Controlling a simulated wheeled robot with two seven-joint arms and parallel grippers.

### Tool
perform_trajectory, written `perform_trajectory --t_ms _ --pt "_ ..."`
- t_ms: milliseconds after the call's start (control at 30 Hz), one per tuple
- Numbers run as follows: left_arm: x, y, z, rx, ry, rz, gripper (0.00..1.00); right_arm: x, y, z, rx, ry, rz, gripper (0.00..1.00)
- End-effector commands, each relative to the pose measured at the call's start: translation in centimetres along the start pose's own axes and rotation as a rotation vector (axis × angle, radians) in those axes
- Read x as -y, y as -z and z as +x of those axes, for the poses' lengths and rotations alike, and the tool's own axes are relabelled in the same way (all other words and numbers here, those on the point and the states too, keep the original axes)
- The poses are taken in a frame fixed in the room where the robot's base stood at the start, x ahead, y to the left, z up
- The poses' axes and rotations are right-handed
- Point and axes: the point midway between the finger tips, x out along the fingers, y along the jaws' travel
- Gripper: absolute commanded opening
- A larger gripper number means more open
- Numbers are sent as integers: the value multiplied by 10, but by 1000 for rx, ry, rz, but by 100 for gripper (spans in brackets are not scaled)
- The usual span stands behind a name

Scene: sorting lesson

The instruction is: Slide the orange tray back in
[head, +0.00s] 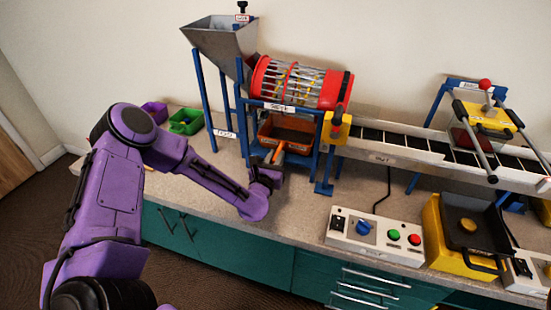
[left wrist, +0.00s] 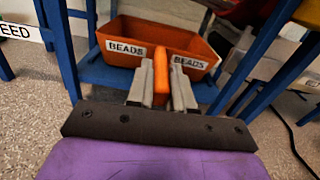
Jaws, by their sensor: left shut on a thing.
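The orange tray (head: 287,128), labelled BEADS, sits under the red-ended drum (head: 301,84), between blue legs. In the left wrist view the tray (left wrist: 158,32) fills the upper middle, with an orange handle (left wrist: 160,75) pointing toward the camera. My left gripper (head: 277,157) is shut on that handle, one grey finger on each side, as the left wrist view (left wrist: 161,88) shows. The inside of the tray looks dark and its contents cannot be made out. My right gripper is not in view.
Blue frame legs (left wrist: 58,45) stand close on both sides of the tray. A grey hopper (head: 222,40) is above left, green (head: 186,121) and purple (head: 155,111) bins behind my arm. A conveyor (head: 400,147) runs right; a control box (head: 374,236) sits in front.

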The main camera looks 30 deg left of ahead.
Motion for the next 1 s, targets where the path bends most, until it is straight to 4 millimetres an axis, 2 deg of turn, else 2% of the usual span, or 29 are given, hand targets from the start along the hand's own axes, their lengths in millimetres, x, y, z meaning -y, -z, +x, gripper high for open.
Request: perform_trajectory --t_ms 33,67,133,467,567,800,1000 --pt "0 1 0 -2 -1 0 0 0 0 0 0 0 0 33" --pt "0 1 0 -2 -1 0 27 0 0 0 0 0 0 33" --pt "0 1 0 -2 -1 0 50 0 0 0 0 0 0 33" --pt "-1 2 -4 -3 -1 0 51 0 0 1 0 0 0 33" --pt "-1 3 -18 -4 0 -1 51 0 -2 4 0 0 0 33" --pt "0 3 -76 -3 -1 -4 51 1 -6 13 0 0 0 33" --pt "0 2 -103 -3 -1 0 51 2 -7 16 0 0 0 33"
